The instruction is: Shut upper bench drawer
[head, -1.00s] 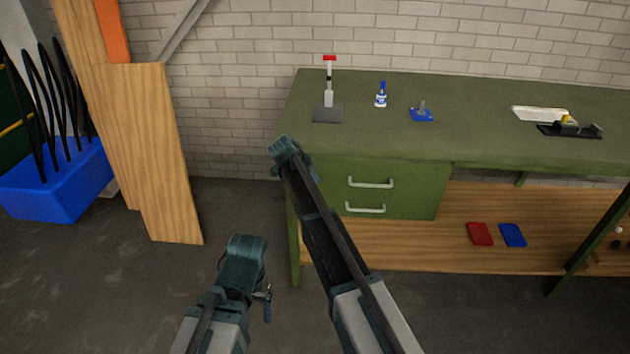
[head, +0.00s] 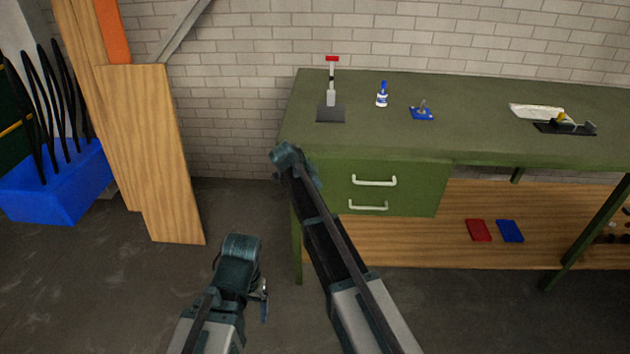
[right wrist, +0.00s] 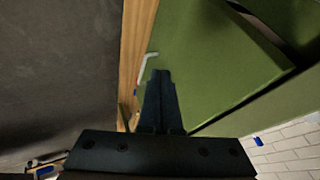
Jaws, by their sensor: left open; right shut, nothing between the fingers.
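The green bench (head: 450,120) has two drawers at its left end. The upper drawer's pale bar handle (head: 374,181) is above the lower drawer's handle (head: 368,206). How far the upper drawer stands out is hard to tell in the head view. My right arm crosses in front of the drawers' left side, hiding part of them. In the right wrist view my right gripper (right wrist: 160,75) is shut and empty, its tips near a pale handle (right wrist: 148,65) and over a green panel (right wrist: 215,65); contact cannot be told. My left gripper (head: 264,300) is open, low and left of the bench.
A red-topped tool (head: 331,90), a blue-and-white bottle (head: 382,96) and a blue-based part (head: 422,113) stand on the bench. Red (head: 478,230) and blue (head: 510,231) pads lie on the wooden lower shelf. Wood boards (head: 150,150) and a blue bin (head: 55,185) are at left.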

